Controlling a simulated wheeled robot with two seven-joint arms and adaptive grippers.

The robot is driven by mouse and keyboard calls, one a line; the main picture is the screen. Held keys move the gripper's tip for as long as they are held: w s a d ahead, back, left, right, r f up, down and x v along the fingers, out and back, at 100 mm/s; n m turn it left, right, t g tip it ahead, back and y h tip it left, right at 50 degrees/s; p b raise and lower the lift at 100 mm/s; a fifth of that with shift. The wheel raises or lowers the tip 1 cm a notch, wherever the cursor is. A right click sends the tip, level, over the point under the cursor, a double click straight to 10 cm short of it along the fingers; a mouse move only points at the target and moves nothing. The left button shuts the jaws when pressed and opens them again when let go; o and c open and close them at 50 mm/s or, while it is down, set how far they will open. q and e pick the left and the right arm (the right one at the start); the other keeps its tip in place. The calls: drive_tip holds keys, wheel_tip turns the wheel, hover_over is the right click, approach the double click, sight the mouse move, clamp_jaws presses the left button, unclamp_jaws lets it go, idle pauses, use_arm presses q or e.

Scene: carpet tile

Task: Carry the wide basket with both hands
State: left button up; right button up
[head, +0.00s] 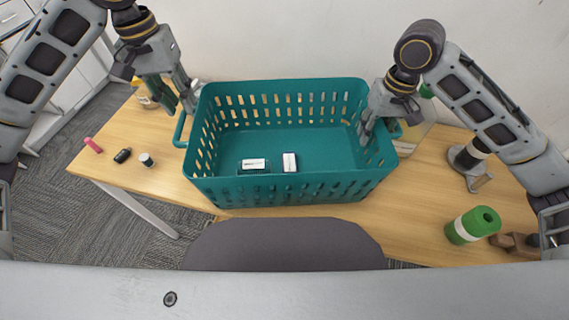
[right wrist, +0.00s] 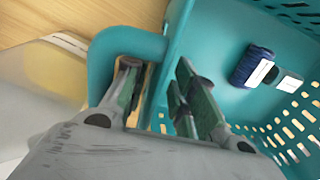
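The wide teal basket (head: 285,188) stands upright on the wooden table, with slotted walls and a loop handle at each short end. My left gripper (head: 174,103) is open and empty just above the left handle (head: 180,131). My right gripper (head: 373,130) is at the right end wall. In the right wrist view its fingers (right wrist: 160,92) are apart, one inside the loop of the right handle (right wrist: 103,62) and one on the basket's inner side, with the wall between them. Two small items with white labels (head: 254,164) (head: 290,162) lie inside the basket.
A green roll (head: 472,225) and brown blocks (head: 518,245) are at the right front. A dark and grey object (head: 468,158) stands further back. Pink (head: 93,145), black (head: 122,155) and white-topped (head: 146,159) small items lie on the left. A chair back (head: 285,245) is in front.

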drive_tip(key=shift+d+r, duration=0.2)
drive_tip(key=shift+r, duration=2.65)
drive_tip(key=shift+d+r, duration=0.2)
drive_tip(key=shift+r, duration=2.9)
